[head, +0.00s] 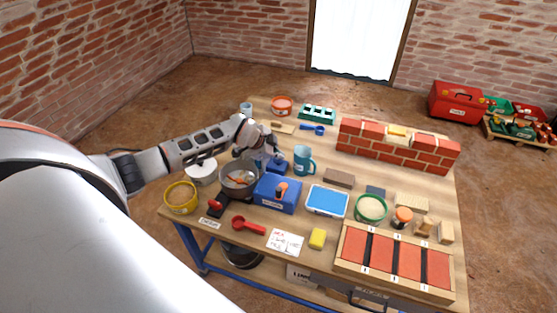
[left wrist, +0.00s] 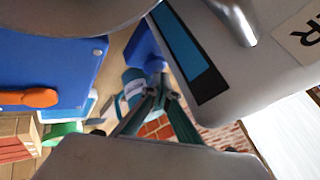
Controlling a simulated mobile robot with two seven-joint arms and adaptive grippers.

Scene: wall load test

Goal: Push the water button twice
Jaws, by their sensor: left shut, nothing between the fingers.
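My left gripper (head: 274,154) is over the back left part of the workbench, in front of a blue part (head: 278,166). In the left wrist view its fingers (left wrist: 156,97) are closed with nothing between them. That view also shows a white body (left wrist: 250,75) with a dark and blue strip, a metal spout and a label of which only "ER" shows. It is close to the fingers. A blue part (left wrist: 147,47) lies beyond the fingertips. I cannot make out the water button in either view. My right gripper is not in view.
A teal mug (head: 304,160) stands just right of the gripper. A metal pot (head: 239,190) and a blue box (head: 267,197) are in front of it. A brick wall section (head: 361,147) stands at the back right. A red framed tray (head: 352,240) occupies the front right.

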